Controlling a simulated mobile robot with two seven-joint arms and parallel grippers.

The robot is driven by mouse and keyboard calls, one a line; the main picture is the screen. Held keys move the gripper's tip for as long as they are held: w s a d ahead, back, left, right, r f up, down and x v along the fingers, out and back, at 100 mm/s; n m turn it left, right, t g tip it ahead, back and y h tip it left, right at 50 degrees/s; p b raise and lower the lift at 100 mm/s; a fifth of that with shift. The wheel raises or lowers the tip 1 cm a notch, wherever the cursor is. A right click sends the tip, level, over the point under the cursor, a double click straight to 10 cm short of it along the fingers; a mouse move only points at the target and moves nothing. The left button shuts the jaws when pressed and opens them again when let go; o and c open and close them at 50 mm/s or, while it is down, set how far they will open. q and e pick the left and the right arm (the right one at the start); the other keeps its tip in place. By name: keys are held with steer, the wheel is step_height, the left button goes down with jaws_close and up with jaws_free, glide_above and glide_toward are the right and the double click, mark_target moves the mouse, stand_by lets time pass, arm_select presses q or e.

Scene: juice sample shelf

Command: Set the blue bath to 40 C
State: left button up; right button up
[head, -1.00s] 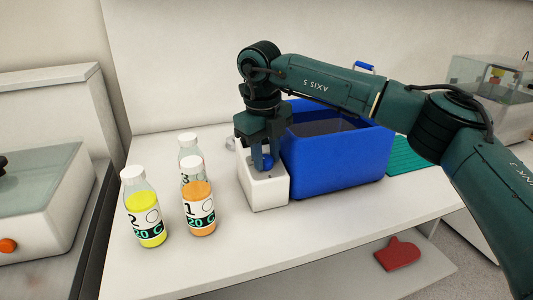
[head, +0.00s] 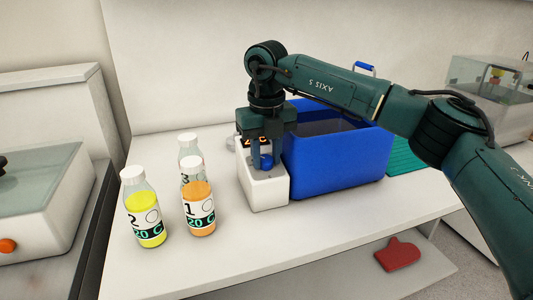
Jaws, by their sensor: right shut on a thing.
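The blue bath (head: 335,160) stands on the white bench, an open box with dark contents. Its white control box (head: 263,190) is fixed at its left side. A blue knob (head: 265,161) sits on top of the control box. My right gripper (head: 266,155) points down over the control box, its fingers shut on the blue knob. Orange display characters show partly behind the gripper; the reading is hidden. My left gripper is not in view.
Bottles with yellow (head: 146,213) and orange (head: 199,205) juice stand left of the control box, with another bottle (head: 188,146) behind. A green mat (head: 408,158) lies right of the bath. A red mitt (head: 397,254) lies lower right. The bench front is clear.

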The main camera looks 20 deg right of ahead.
mark_target(266, 162)
steer(key=o, duration=1)
steer(key=shift+c, duration=0.2)
steer(key=shift+r, duration=0.1)
step_height(266, 162, up, 13)
steer(key=shift+s+p, duration=0.25)
steer(key=shift+p, duration=0.1)
steer(key=shift+a, duration=0.1)
